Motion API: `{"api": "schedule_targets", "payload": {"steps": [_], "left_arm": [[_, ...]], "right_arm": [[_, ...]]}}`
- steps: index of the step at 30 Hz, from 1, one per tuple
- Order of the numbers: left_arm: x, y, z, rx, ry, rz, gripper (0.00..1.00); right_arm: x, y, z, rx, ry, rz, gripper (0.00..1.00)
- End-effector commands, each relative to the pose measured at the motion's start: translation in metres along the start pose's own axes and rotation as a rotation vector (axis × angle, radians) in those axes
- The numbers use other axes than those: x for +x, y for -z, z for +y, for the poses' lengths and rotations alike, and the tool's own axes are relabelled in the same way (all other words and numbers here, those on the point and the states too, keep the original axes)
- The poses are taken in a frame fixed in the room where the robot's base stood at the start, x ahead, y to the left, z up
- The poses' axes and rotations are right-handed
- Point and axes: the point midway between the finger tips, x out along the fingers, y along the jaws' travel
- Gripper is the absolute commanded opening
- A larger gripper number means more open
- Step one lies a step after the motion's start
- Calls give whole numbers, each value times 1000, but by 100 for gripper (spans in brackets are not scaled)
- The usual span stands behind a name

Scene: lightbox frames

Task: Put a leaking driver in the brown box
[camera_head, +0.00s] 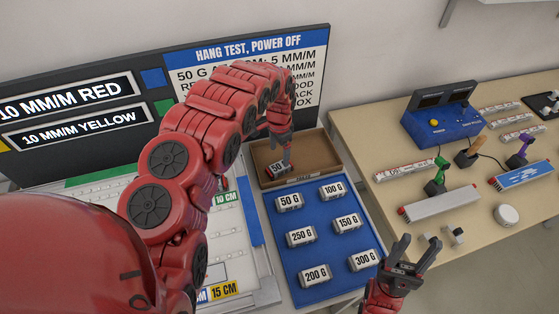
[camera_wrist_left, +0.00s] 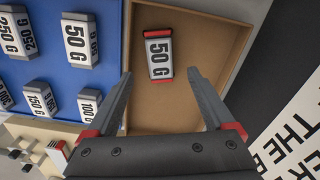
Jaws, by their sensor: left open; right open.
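The brown box (camera_head: 325,156) stands at the back of the blue mat; its cardboard rim also shows in the left wrist view (camera_wrist_left: 249,35). My right gripper (camera_head: 420,241) is open and empty at the front, right of the mat. I cannot tell whether any block leaks.
Several grey-ended weight-marked blocks stand on the blue mat (camera_head: 321,268). A white board (camera_head: 235,262) with length labels lies left. A sign (camera_head: 252,55) stands behind. The right table (camera_head: 380,130) holds a blue two-screen device (camera_head: 443,120), labelled strips and small tools.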

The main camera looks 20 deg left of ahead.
Motion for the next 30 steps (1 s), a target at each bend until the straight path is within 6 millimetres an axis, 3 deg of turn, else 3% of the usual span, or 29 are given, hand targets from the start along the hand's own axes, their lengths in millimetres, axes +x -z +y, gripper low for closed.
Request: {"api": "schedule_targets", "payload": {"steps": [5,7,15,21,30], "left_arm": [[-32,0,0,0,2,0,87],[-61,-2,-1,-2,0,-3,87],[-107,-2,0,-3,-2,-3,87],[-120,0,0,-2,-2,-2,87],[-120,0,1,-1,-3,-3,87]], "right_arm": [[-13,-2,-1,0,0,0,50],[15,2,1,0,0,-1,50],[57,10,3,0,0,0,50],[67,11,3,0,0,0,50],[66,11,3,0,0,0,50]]}}
